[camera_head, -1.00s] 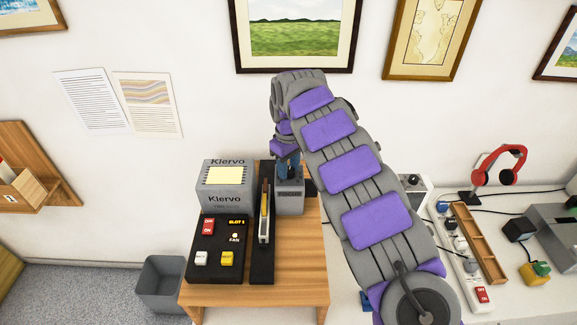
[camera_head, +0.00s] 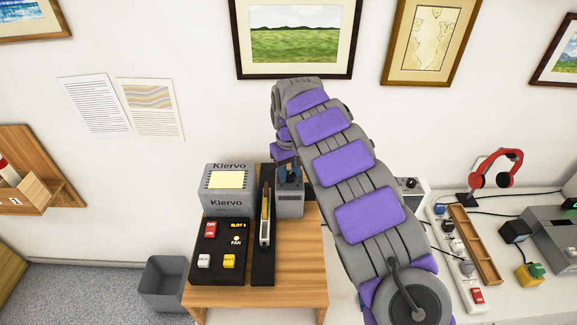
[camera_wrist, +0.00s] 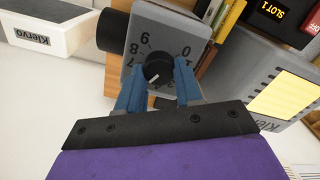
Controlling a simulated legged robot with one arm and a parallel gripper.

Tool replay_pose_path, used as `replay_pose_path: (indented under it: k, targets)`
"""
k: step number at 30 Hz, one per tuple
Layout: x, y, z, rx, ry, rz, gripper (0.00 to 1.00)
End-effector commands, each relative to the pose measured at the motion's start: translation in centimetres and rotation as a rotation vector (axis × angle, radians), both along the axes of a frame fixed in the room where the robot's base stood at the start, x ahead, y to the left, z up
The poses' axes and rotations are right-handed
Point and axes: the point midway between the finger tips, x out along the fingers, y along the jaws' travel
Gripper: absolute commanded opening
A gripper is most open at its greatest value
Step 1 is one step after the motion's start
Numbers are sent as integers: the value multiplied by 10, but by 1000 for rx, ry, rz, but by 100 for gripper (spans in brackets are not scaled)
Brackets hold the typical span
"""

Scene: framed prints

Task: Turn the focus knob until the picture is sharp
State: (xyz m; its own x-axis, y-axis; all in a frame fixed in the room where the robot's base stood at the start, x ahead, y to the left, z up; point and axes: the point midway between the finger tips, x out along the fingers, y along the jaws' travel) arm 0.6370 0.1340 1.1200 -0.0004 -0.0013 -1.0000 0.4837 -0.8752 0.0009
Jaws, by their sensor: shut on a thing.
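The black focus knob (camera_wrist: 157,69) sits on a grey face with a ring of digits around it in the wrist view. My gripper (camera_wrist: 158,88) has its blue fingers on either side of the knob, shut on it. A white mark shows on the knob. The grey projector body (camera_head: 290,203) stands at the right of a small wooden table in the head view, and my gripper (camera_head: 289,173) reaches down onto its top. The knob is hidden in the head view. No projected picture that I can identify shows, so I cannot tell its sharpness.
A Kiervo box with a lit cream panel (camera_head: 228,180), a black slide bar (camera_head: 263,250) and a black control box (camera_head: 219,252) reading SLOT 1 share the table (camera_head: 300,270). A grey bin (camera_head: 165,284) stands left.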

Motion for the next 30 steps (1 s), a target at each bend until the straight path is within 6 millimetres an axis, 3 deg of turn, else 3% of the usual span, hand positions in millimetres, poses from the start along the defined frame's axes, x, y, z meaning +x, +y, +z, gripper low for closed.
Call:
replay_pose_path:
  k: [15, 30]
  targets:
    - [-1, 0, 3, 1, 2, -447, 5]
    - [0, 0, 2, 3, -4, -643, 5]
